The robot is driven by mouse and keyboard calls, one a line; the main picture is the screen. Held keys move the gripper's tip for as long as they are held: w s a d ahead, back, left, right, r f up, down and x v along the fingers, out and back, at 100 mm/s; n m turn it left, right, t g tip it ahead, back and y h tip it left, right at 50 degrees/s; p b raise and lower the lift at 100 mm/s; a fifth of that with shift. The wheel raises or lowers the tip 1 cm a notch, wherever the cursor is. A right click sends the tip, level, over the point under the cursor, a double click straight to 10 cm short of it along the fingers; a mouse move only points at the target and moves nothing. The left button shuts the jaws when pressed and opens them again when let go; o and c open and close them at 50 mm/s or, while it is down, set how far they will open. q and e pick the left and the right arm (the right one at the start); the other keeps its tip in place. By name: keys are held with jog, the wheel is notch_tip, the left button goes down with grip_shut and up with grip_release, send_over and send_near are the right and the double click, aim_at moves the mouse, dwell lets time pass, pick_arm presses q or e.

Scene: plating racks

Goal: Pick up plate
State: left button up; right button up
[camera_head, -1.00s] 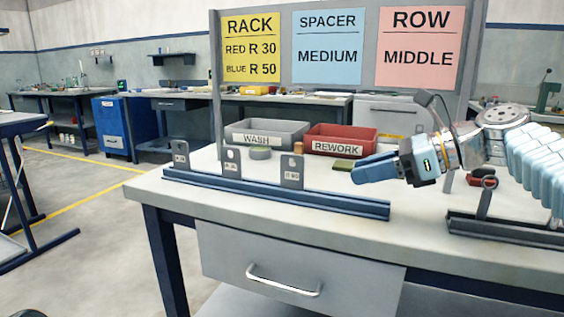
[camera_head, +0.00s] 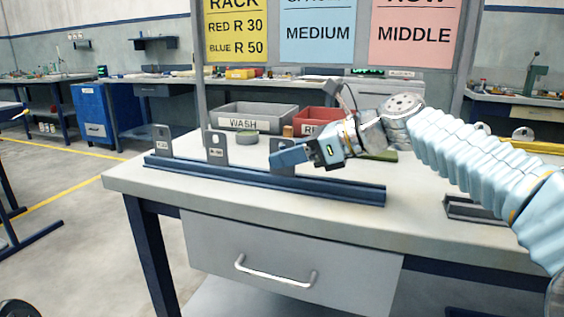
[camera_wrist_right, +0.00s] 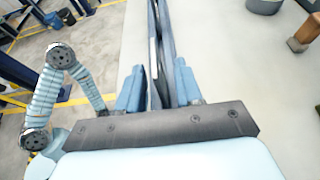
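Three small grey plates stand upright on a blue rail (camera_head: 330,189) on the bench: a left plate (camera_head: 162,140), a middle plate (camera_head: 216,150) and a right plate (camera_head: 282,142). Each has a hole near its top. My right gripper (camera_head: 285,156) is at the right plate and covers its lower part in the head view. In the right wrist view the two blue fingers (camera_wrist_right: 159,85) are apart, with the rail (camera_wrist_right: 160,25) running away between them. A thin edge shows in the gap; I cannot tell whether a finger touches it. My left gripper is not in view.
A grey WASH bin (camera_head: 285,116) and a red REWORK bin (camera_head: 310,117) stand behind the rail. A dark rail (camera_head: 470,211) lies at right. The bench front is clear.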

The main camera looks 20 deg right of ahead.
jog(key=shift+w+a+f, duration=0.35)
jog(key=shift+a, duration=0.15)
grip_shut()
jog(key=shift+r, duration=0.15)
jog(key=shift+r, duration=0.2)
notch_tip(320, 180, up, 2)
jog(key=shift+r+p, duration=0.25)
jog(key=shift+p, duration=0.45)
jog(key=s+a+r+p, duration=0.1)
jog(key=s+a+r, duration=0.2)
jog(key=s+r, duration=0.7)
jog(key=s, duration=0.3)
jog(key=shift+s+a+p, duration=0.15)
jog(key=shift+s+p, duration=0.2)
jog(key=shift+p, duration=0.05)
